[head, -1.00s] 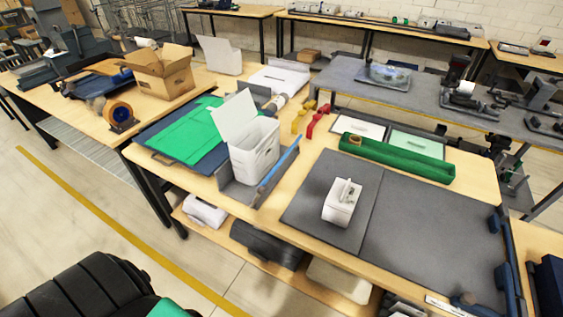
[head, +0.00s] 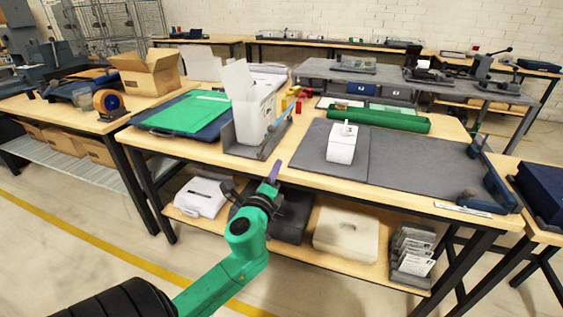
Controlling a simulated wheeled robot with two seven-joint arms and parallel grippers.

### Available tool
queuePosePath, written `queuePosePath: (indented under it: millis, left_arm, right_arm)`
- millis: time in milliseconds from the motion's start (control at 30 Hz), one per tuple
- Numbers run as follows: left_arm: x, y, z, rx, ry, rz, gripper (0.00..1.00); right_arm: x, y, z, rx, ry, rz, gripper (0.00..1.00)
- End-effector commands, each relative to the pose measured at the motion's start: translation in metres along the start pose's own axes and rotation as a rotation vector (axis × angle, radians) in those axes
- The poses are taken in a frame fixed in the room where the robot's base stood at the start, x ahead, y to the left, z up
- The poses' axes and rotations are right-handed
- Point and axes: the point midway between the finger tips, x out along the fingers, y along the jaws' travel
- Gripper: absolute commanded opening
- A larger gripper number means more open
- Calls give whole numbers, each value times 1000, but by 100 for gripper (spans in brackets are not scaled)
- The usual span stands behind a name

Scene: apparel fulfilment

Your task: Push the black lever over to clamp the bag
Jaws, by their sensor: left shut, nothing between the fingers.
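My left gripper (head: 274,172) comes in on a green arm from the bottom and stands in front of the long table's front edge. Its purple fingertips are closed and hold nothing. On the grey back table, a dark bench device (head: 485,68) has a slim dark handle (head: 502,51) tilted up to the right; I cannot tell for sure that it is the black lever. A white open-topped bag or bin (head: 252,112) stands upright in a grey bracket on the long table, beyond my gripper. No clamp on it can be made out. My right gripper is out of view.
A white box (head: 341,144) stands on the grey mat (head: 415,165). A green sheet (head: 188,113) lies at left. Below, the shelf holds a cream block (head: 346,232) and a white case (head: 200,197). The mat's right part is mostly clear.

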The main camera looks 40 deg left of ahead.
Motion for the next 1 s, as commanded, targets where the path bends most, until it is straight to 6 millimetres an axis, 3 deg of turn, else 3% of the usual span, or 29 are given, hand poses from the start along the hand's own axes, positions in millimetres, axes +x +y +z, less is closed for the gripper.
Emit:
queuePosePath:
  millis: [133, 367, 567, 867, 1000]
  left_arm:
    - [-1, -4, 2, 6, -4, -7, 0]
    - [3, -4, 2, 3, -3, -7, 0]
    - [34, -5, 2, 2, -3, -7, 0]
    - [101, -5, 2, 1, -4, -7, 0]
    - [106, -6, 27, 4, -2, -5, 0]
  right_arm:
    - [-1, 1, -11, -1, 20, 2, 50]
    - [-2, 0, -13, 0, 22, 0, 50]
    - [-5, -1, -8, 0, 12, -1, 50]
    - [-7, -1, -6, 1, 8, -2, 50]
    - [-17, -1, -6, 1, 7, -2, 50]
